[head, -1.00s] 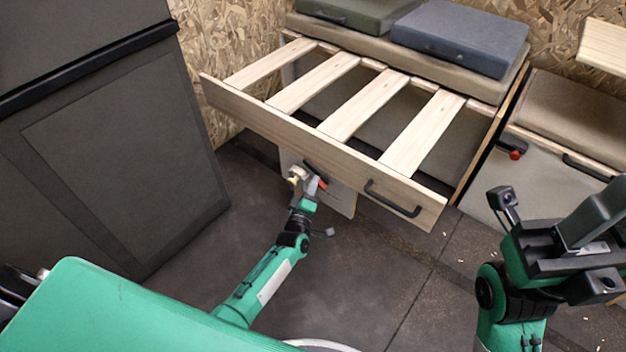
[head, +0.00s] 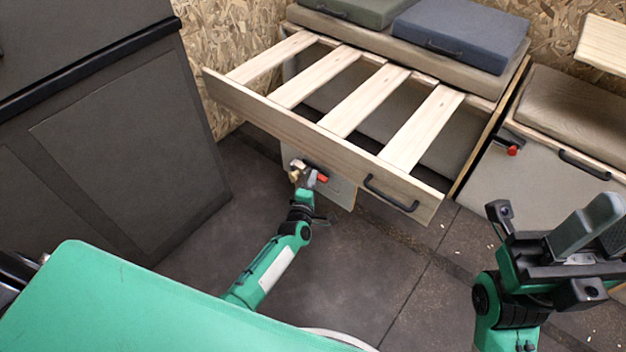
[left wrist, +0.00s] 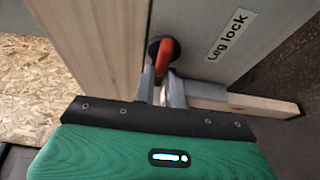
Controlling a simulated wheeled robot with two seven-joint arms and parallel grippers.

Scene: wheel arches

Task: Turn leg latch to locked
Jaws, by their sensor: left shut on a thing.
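The leg latch has a red handle (head: 322,179) on the grey panel (head: 342,193) under the slatted frame. In the left wrist view, the red handle (left wrist: 165,56) stands out from a dark round mount beside a "Leg lock" label (left wrist: 231,36). My left gripper (head: 303,173) is at the latch, shut on the red handle. Its fingers (left wrist: 158,85) hide the handle's near end in the left wrist view. My right gripper (head: 545,250) is at the right, away from the latch; its jaw opening is unclear.
The slatted wooden frame (head: 310,132) juts out above the latch, with a black pull handle (head: 391,193) on its front board. A dark cabinet (head: 130,165) stands at the left. A second red latch (head: 512,150) is at the right. Floor in front is clear.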

